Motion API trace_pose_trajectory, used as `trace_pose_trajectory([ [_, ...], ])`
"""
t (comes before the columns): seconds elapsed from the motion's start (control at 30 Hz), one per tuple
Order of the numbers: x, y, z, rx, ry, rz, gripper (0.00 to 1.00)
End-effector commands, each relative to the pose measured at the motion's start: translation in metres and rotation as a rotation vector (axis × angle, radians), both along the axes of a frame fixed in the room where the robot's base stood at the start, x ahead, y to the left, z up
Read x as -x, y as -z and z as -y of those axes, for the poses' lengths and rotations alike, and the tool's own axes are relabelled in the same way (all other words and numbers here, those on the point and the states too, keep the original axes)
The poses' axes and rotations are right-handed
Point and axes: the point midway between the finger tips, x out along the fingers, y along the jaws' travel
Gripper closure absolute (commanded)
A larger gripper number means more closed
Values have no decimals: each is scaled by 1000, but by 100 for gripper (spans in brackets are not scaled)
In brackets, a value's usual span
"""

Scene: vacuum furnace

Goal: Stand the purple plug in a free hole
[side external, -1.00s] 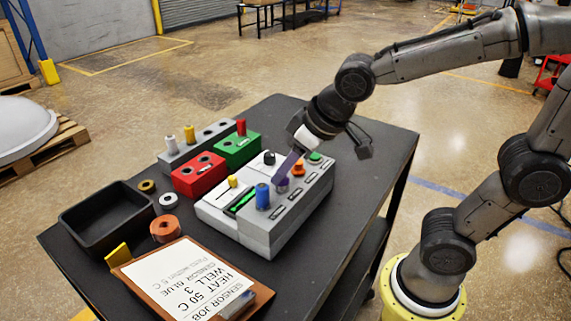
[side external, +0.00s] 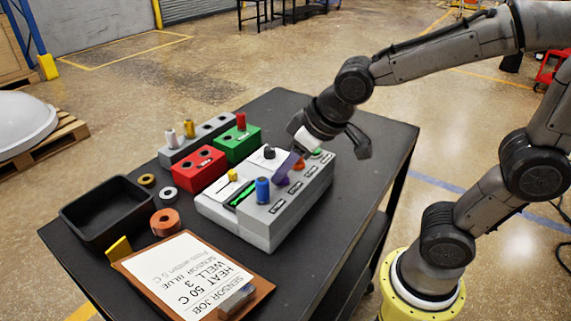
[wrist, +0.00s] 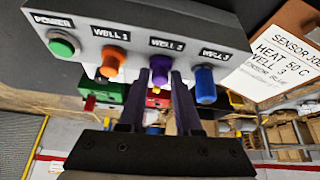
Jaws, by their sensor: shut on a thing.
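The purple plug (wrist: 160,80) shows in the wrist view between my two fingertips, in front of the WELL 2 label on the grey controller box (side external: 262,232). My gripper (wrist: 161,88) is shut on it. In the side view the purple plug (side external: 281,179) is upright at the box's top, partly covered by my finger; I cannot tell whether its foot is still in the well. Dark free holes show in the red block (side external: 199,172) and the green block (side external: 238,147).
A blue plug (side external: 262,190) stands at WELL 3 and an orange one (wrist: 108,65) at WELL 1, close on either side of my fingers. A black tray (side external: 108,236), several rings and a clipboard (side external: 195,280) lie at the left and front. The table's right back is clear.

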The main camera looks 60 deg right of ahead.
Motion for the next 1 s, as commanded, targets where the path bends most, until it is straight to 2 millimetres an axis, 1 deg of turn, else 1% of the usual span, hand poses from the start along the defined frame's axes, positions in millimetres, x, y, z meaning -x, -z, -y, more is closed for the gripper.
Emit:
trace_pose_trajectory([
  [0.13, 0, 0, 0, 0, 0, 0, 100],
  [0.17, 0, 0, 0, 0, 0, 0, 64],
  [0.2, 0, 0, 0, 0, 0, 0, 56],
  [0.33, 0, 0, 0, 0, 0, 0, 33],
  [0.53, 0, 0, 0, 0, 0, 0, 32],
  [0.57, 0, 0, 0, 0, 0, 0, 30],
  [0.6, 0, 0, 0, 0, 0, 0, 23],
  [0.7, 0, 0, 0, 0, 0, 0, 7],
  [1.0, 0, -2, 0, 0, 0, 1, 7],
])
